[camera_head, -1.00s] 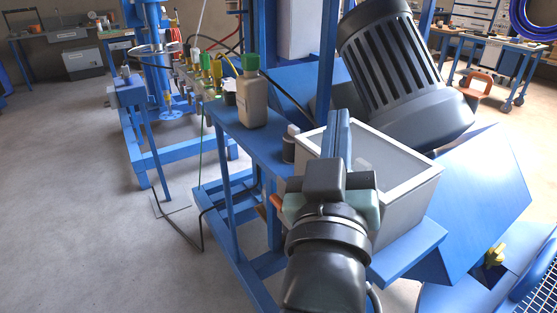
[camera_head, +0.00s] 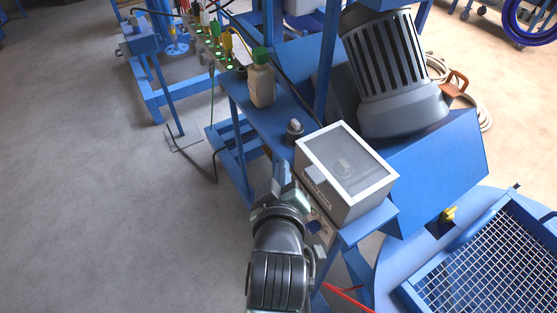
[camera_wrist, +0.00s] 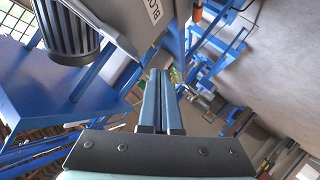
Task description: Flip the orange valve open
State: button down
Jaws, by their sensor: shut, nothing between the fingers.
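My gripper (camera_head: 283,170) is in front of the left side of the grey lidded box in the head view. In the wrist view its two blue fingers (camera_wrist: 158,78) lie side by side, shut and empty. A small orange part (camera_wrist: 197,13) shows at the top of the wrist view, by the box's edge, right of and apart from the fingertips.
The grey box (camera_head: 372,192) with a framed lid stands on a blue stand. A bottle with a green cap (camera_head: 260,85) and a dark knob (camera_head: 295,128) are on the blue shelf behind. A large motor (camera_head: 398,75) and a yellow part (camera_head: 448,214) are to the right. Open floor lies left.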

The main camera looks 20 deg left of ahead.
jog(key=shift+s+a+f+n+g+p, duration=0.15)
jog(key=shift+s+n+g+p, duration=0.25)
jog(key=shift+s+p, duration=0.55)
jog(key=shift+s+f+n+g+p, duration=0.25)
jog(key=shift+s+g+p, duration=0.35)
jog(key=shift+p, duration=0.7)
jog(key=shift+s+a+f+n+g+p, duration=0.1)
jog(key=shift+s+n+g+p, duration=0.25)
jog(key=shift+s+p, duration=0.65)
jog(key=shift+w, duration=0.2)
jog(key=d+f+p+x, duration=0.1)
jog(key=d+p+x, duration=0.1)
jog(key=x, duration=1)
jog(key=shift+f, duration=0.6)
jog(key=shift+w+p, duration=0.1)
jog(key=shift+p, duration=0.25)
